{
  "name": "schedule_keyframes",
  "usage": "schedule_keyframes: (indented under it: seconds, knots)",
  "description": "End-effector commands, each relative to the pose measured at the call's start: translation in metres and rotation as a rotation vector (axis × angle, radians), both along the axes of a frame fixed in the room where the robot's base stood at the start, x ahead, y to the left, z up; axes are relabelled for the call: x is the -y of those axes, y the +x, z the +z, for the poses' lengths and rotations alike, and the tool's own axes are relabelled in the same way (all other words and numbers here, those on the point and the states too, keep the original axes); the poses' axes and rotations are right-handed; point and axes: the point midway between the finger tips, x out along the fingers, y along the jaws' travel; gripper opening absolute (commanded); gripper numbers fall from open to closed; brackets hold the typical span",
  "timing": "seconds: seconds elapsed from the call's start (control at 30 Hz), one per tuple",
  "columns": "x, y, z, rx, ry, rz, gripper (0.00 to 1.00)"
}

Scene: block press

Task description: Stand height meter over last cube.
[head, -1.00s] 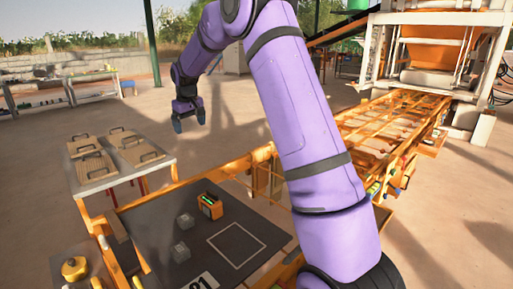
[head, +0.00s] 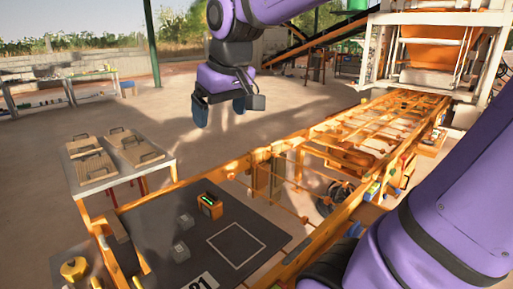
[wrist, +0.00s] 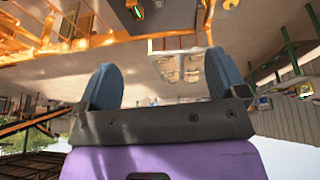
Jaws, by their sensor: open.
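A small orange device with a green display, which looks like the height meter (head: 210,206), stands on the dark mat (head: 150,222). It seems to show at the top edge of the wrist view (wrist: 135,9). Two grey cubes sit left of it on the mat, a farther cube (head: 186,221) and a nearer cube (head: 180,251). I cannot tell which is the last cube. My gripper (head: 220,108) hangs in the air, above and beyond the mat. Its blue fingers are apart and nothing is between them in the wrist view (wrist: 162,75).
A white outlined square (head: 236,247) is empty on the mat. A side table (head: 95,180) with several handled wooden boards stands at the left. An orange frame (head: 330,140) runs back to the press at the right. A yellow object (head: 74,269) sits at front left.

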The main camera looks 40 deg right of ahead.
Motion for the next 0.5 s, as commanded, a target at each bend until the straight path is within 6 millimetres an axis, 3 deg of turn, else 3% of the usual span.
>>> schedule_keyframes:
  seconds: [0.03, 0.2, 0.33, 0.5]
  knots:
    - [-0.003, -0.020, -0.002, 0.016, 0.006, 0.000, 0.91]
    - [-0.009, -0.074, -0.018, 0.052, 0.028, -0.007, 0.91]
    - [-0.011, -0.101, -0.031, 0.070, 0.042, -0.010, 0.91]
    - [-0.013, -0.116, -0.040, 0.079, 0.051, -0.013, 0.91]
